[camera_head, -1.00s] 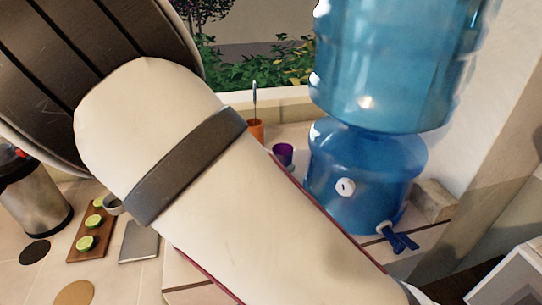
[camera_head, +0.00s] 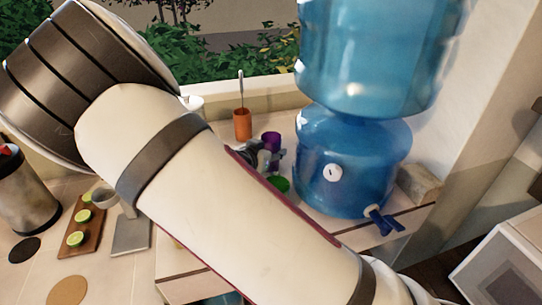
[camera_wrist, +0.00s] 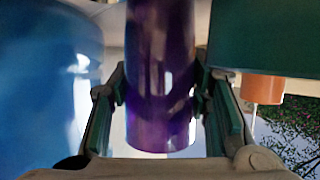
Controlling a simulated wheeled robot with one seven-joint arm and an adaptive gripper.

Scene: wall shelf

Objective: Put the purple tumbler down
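The purple tumbler (camera_head: 271,140) shows on the ledge side of the water dispenser, partly hidden by my gripper (camera_head: 264,158). In the wrist view, which is upside down, the purple tumbler (camera_wrist: 160,80) stands between the two fingers of my gripper (camera_wrist: 160,95). The fingers press close on both its sides, and it looks upright. Its base is out of the wrist view, so I cannot tell whether it touches the surface. My forearm hides much of the area in front of it.
A blue water dispenser (camera_head: 352,165) stands close on the right. An orange cup (camera_head: 242,124) with a utensil is at the left, and a green item (camera_head: 279,185) is in front. A large green shape (camera_wrist: 265,35) is near the fingers. A cutting board (camera_head: 82,228) with lime halves lies lower left.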

